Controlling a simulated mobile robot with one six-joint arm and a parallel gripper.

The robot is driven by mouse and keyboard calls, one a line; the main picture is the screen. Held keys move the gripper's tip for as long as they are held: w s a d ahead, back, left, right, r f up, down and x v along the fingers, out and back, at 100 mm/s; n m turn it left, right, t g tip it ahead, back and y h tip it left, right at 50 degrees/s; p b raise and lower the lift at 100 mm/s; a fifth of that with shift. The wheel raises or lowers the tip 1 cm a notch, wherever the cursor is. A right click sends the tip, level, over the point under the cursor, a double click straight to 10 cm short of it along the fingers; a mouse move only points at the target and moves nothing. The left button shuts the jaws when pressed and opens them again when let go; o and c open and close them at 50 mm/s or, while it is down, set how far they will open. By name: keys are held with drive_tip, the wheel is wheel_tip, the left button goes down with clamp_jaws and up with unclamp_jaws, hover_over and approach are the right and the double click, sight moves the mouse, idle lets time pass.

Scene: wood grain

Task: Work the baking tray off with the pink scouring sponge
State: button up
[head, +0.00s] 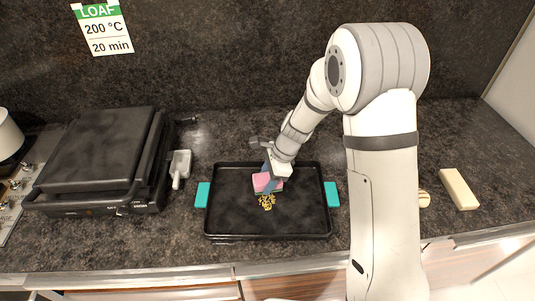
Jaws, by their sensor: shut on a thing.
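The black baking tray (290,222) lies on the dark counter, with a teal handle at each end. My gripper (270,183) reaches down over the back half of the tray and is shut on the pink scouring sponge (261,178). The sponge is at the tray's surface; I cannot tell how firmly it touches. A small patch of yellow-brown residue (267,202) lies on the tray just in front of the sponge. My gripper hides part of the sponge and of the tray behind it.
A black contact grill (95,150) stands on the left, with a small white scoop (180,166) beside it. A cream block (459,189) lies on the right, with a small pale round item (424,198) near my arm. A paper note (104,28) hangs on the back wall.

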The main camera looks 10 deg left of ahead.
wheel_tip(320, 180, up, 4)
drive_tip(key=shift+s+d+f+p, duration=0.1)
drive_tip(key=shift+p, duration=1.05)
drive_tip(key=shift+w+r+p, duration=0.2)
drive_tip(key=shift+r+p, duration=0.4)
drive_tip(key=shift+s+r+p, duration=0.1)
drive_tip(key=shift+r+p, duration=1.1)
drive_tip(key=shift+r, duration=0.45)
